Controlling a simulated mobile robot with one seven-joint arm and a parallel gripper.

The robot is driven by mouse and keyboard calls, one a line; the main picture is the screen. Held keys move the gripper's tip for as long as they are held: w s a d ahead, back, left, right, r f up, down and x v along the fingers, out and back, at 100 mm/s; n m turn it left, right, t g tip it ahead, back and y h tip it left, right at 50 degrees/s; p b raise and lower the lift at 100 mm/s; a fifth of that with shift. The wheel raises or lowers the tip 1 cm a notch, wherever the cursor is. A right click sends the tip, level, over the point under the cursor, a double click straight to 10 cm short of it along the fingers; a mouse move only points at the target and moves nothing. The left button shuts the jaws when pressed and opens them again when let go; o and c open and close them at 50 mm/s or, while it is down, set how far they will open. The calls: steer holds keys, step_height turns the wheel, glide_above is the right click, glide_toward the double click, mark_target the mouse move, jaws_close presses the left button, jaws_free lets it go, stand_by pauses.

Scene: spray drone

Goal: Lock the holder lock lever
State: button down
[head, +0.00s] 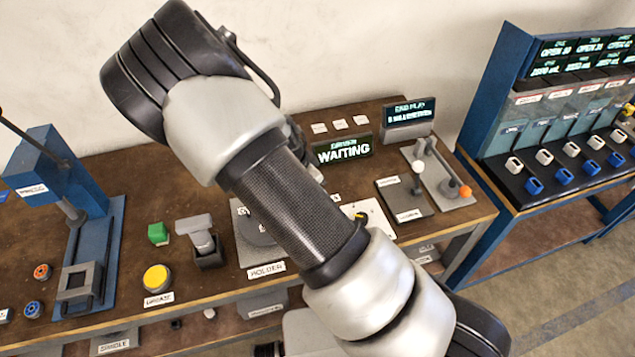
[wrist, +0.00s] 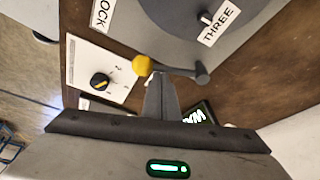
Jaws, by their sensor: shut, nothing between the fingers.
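The holder lock lever, a grey bar with a yellow ball knob (wrist: 142,66), shows in the wrist view. Its bar runs right from the knob to a grey pivot end (wrist: 202,73) beside the round grey holder (wrist: 175,14). My gripper (wrist: 160,78) is shut and empty, its tips overlapping the bar just right of the knob; I cannot tell whether they touch. A label ending in "OCK" (wrist: 103,14) lies above left of the knob. In the head view the holder plate (head: 243,238) is partly covered by my arm, which hides the lever and my gripper.
A white panel with a black dial (wrist: 100,82) lies left of the lever. The "WAITING" display (head: 343,150) stands behind my arm. A press (head: 62,185), yellow button (head: 157,278) and green block (head: 158,233) stand left; a dispenser rack (head: 560,110) stands right.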

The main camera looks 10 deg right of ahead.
steer(key=shift+s+a, duration=0.3)
steer(key=shift+a, duration=0.3)
stand_by(0.3)
steer(key=d, duration=0.1)
steer(key=w+d, duration=0.1)
steer(key=d, duration=0.2)
steer(key=shift+w+r, duration=0.15)
steer(key=shift+r, duration=0.2)
steer(key=v, duration=1)
steer(key=shift+w+a, duration=0.25)
steer(key=shift+w, duration=0.05)
